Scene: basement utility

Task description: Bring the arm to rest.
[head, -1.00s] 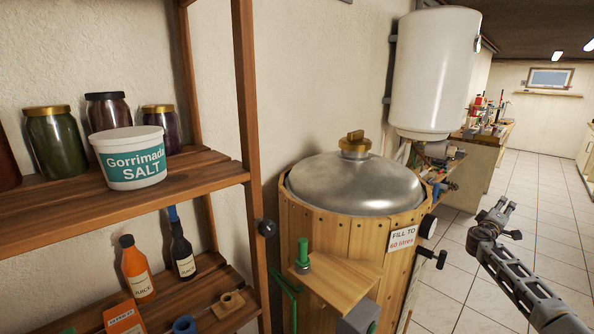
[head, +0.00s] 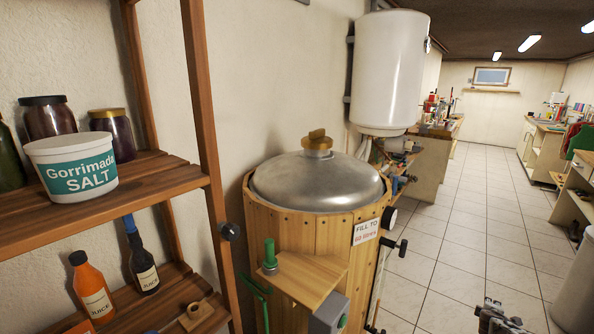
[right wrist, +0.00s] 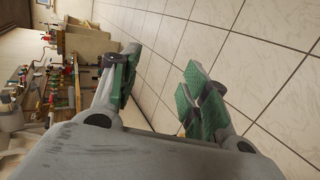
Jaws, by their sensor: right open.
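My right gripper (right wrist: 160,92) is open in the right wrist view. Its two fingers with green pads stand apart, with only tiled floor between them. In the head view my right arm shows low at the bottom right, where the gripper (head: 497,312) is small and partly cut off by the frame edge. It touches nothing that I can see. My left gripper is in neither view.
A wooden shelf (head: 160,190) with a salt tub (head: 75,167) and bottles is at left. The tiled floor (head: 470,220) at right is mostly free.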

